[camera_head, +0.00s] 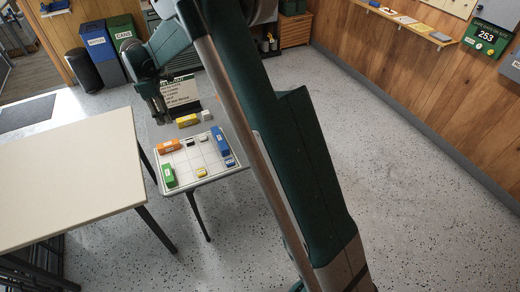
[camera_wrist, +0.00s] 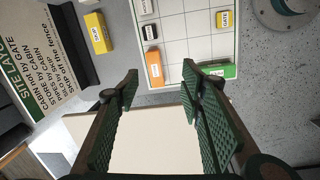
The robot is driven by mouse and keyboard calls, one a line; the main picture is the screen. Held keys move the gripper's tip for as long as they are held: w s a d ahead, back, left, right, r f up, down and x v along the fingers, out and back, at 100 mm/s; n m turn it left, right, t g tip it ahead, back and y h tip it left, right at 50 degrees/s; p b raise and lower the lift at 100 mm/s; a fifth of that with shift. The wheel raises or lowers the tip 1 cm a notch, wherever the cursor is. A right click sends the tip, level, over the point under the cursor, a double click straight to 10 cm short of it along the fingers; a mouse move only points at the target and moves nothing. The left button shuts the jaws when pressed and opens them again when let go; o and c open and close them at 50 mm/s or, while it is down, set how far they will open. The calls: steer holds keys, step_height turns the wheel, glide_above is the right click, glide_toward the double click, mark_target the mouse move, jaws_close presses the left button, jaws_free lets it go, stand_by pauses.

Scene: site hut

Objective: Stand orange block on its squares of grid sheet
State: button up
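The orange block (camera_head: 168,145) lies lengthwise at the far left corner of the white grid sheet (camera_head: 184,166) on the small table; it also shows in the wrist view (camera_wrist: 155,69), along the sheet's edge. I cannot tell exactly which squares it covers. My gripper (camera_head: 159,115) hangs above the far left part of the small table. In the wrist view my gripper (camera_wrist: 160,85) is open, its two green fingers wide apart and nothing between them. The orange block shows beyond the fingertips, apart from them.
On the sheet are a green block (camera_head: 169,176), a small yellow block (camera_head: 201,173), a black-and-white block (camera_head: 188,140) and blue blocks (camera_head: 220,140). A yellow block (camera_head: 187,121) lies behind the sheet, before a layout sign (camera_head: 180,91). A large bare table (camera_head: 70,175) stands left.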

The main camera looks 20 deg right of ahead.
steer(key=s+d+r+m+t, duration=0.1)
steer(key=s+d+r+m, duration=0.3)
steer(key=s+d+r, duration=0.45)
steer(key=s+d+r+m+t, duration=0.25)
steer(key=s+d+r, duration=0.25)
steer(key=s+r, duration=0.65)
steer(key=s+d+f+m+t, duration=0.1)
steer(key=s+d+m, duration=0.1)
steer(key=s, duration=0.7)
steer(key=s+d+f+m+t, duration=0.1)
steer(key=s+d+m, duration=0.2)
steer(key=s, duration=0.7)
steer(key=s+d+f+m+t, duration=0.1)
steer(key=s+d+f+m, duration=0.1)
steer(key=s, duration=0.7)
steer(key=shift+s+d+m+y, duration=0.25)
steer(key=shift+d+m+y, duration=0.15)
steer(key=shift+d+m, duration=0.5)
